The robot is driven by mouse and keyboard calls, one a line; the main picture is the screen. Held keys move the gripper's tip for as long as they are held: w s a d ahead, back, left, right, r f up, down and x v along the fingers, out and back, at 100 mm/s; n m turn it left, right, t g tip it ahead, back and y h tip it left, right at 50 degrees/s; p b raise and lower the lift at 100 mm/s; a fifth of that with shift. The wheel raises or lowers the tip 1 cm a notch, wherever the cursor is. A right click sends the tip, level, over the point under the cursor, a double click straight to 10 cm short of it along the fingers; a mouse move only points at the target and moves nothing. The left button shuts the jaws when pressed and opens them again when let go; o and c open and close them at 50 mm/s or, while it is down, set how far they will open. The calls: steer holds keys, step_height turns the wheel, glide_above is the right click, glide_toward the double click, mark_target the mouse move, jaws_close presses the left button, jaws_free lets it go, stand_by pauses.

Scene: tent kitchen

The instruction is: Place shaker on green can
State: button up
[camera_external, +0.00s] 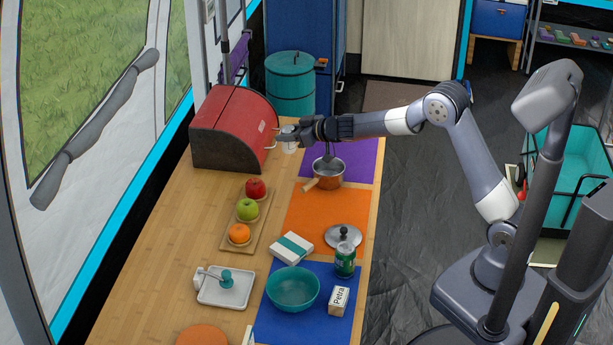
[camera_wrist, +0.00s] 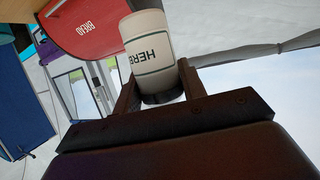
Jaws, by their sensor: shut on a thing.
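The shaker is a white cylinder with "HERB" lettering and a dark end, seen large in the wrist view (camera_wrist: 150,50). In the external view it is a small pale shape (camera_external: 290,147) beside the red bread box. My gripper (camera_external: 288,137) is shut on the shaker, with a finger on each side of it in the wrist view (camera_wrist: 160,85). The green can (camera_external: 345,262) stands upright at the near right of the counter, on the blue mat, well away from my gripper. Most of the shaker is hidden by the gripper in the external view.
A red bread box (camera_external: 236,125) stands close left of my gripper. Around the can are a lid (camera_external: 343,237), a white-green box (camera_external: 291,247), a teal bowl (camera_external: 293,290) and a "Petra" carton (camera_external: 339,302).

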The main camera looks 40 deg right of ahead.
steer(key=s+a+r+n+g+y, duration=0.1)
steer(key=s+a+r, duration=0.15)
steer(key=s, duration=0.45)
steer(key=s+a+r+n+g+y, duration=0.1)
steer(key=s+a+n+y, duration=0.15)
steer(key=s, duration=0.45)
steer(key=n+g+y+b, duration=0.2)
steer(key=n+g+b, duration=0.1)
steer(key=b, duration=0.3)
glide_above(347, 249)
steer(key=shift+f, duration=4.95)
steer(key=shift+f+b, duration=0.2)
steer(key=shift+b, duration=0.1)
steer(key=o, duration=1)
